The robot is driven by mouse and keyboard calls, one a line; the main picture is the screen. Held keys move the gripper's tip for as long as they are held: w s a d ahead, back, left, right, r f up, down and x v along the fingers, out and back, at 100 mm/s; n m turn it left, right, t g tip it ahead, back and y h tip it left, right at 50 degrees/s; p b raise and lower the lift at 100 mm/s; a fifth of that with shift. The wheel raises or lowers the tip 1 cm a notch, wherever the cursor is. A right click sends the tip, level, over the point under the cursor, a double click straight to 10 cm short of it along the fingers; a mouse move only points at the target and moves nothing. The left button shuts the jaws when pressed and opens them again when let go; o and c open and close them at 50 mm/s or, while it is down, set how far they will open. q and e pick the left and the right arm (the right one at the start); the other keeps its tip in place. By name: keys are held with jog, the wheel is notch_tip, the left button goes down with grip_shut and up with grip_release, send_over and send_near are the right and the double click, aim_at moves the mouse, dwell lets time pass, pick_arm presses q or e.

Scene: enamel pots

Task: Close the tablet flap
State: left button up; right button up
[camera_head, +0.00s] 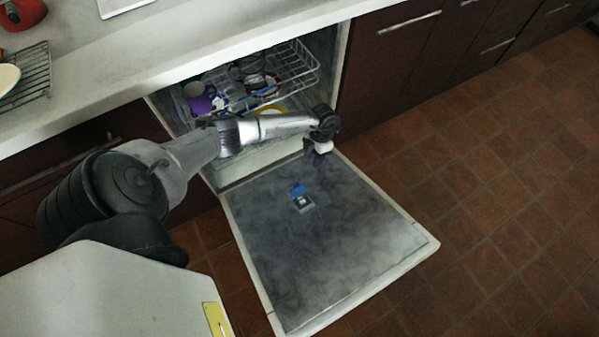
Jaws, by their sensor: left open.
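The tablet compartment (304,205) is a small light-grey box set in the inner face of the lowered dishwasher door (340,245). A small blue piece (297,190), which looks like the tablet flap, stands at its upper-left edge, apart from the compartment's opening. A pale spot shows inside the compartment, too small to make out. My left gripper (314,157) is open and hangs over the door's hinge end, above and slightly right of the blue piece, not touching it. Its fingertips are small and dark here. My right gripper is not in view.
The pulled-out dish rack (290,75) holds a purple cup (197,98) and other dishes behind my left arm. The countertop (200,50) runs above. Dark cabinets (400,70) stand to the right. The tiled floor (500,200) right of the door is clear.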

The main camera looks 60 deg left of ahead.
pick_arm(q)
jog(key=s, duration=0.1)
jog(key=m+g+b, duration=0.1)
jog(key=b, duration=0.5)
send_near(296, 185)
jog(key=x, duration=0.7)
jog(key=shift+d+f, duration=0.1)
jog(key=shift+f, duration=0.05)
jog(key=shift+s+d+f+y, duration=0.1)
jog(key=shift+s+f+y, duration=0.2)
jog(key=shift+f, duration=0.25)
jog(key=shift+w, duration=0.1)
grip_shut()
